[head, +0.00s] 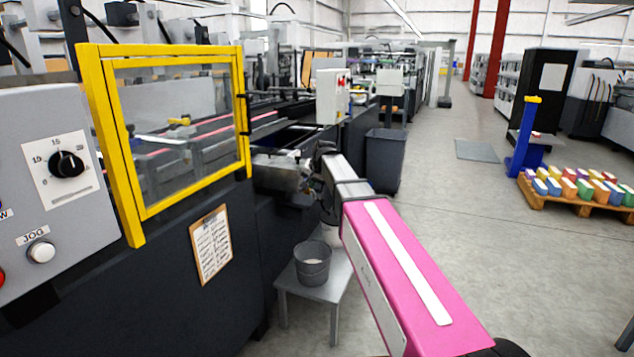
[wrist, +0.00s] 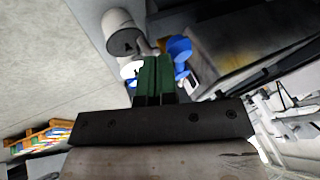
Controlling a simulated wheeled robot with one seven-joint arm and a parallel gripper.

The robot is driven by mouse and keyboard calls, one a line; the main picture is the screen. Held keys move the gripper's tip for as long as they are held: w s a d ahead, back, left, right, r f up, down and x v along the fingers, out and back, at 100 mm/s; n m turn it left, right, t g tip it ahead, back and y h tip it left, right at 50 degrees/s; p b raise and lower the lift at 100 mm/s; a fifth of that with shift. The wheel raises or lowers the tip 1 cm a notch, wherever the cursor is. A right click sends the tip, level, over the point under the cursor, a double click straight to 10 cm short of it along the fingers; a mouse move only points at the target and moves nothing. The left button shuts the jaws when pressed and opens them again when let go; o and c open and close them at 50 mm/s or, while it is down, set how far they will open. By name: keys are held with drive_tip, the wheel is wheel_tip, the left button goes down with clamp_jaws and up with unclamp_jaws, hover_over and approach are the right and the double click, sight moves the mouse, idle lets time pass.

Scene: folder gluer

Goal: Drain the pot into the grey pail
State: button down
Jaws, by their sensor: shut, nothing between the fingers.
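The grey pail (head: 312,265) stands upright on a small grey table beside the dark machine, with a pale inside. A metal box that looks like the pot (head: 278,173) sits on the machine's side above and left of the pail. My gripper shows in the wrist view (wrist: 156,62) with its two green fingers together and nothing between them. A blue rounded part (wrist: 180,47) is just beyond and right of the fingertips; I cannot tell if they touch. In the head view my arm reaches to the pot's right end and hides the fingers.
The small table (head: 338,283) is partly behind my arm, with a pale container (head: 331,236) behind the pail. A yellow-framed guard (head: 243,120) and a clipboard (head: 211,244) are at left. A dark bin (head: 385,160) stands beyond my arm. The floor at right is clear up to a pallet (head: 575,203).

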drive_tip(key=shift+a, duration=0.1)
drive_tip(key=shift+a, duration=1.05)
drive_tip(key=shift+s, duration=0.1)
drive_tip(key=s+d+f+v, duration=0.1)
drive_tip(key=v, duration=1.2)
drive_tip(key=s+d+f+n+g+h, duration=0.1)
drive_tip(key=s+d+f, duration=0.4)
drive_tip(key=s+f, duration=0.3)
drive_tip(key=s+d+f+n+g+h, duration=0.1)
drive_tip(key=s+d+f, duration=0.4)
drive_tip(key=f, duration=1.1)
drive_tip(key=s+d+f+n+g+h, duration=0.1)
drive_tip(key=s+d+f+g, duration=0.2)
drive_tip(key=s+f, duration=0.8)
drive_tip(key=shift+s+d+f, duration=0.2)
drive_tip(key=shift+d+f, duration=0.7)
drive_tip(key=shift+d, duration=0.35)
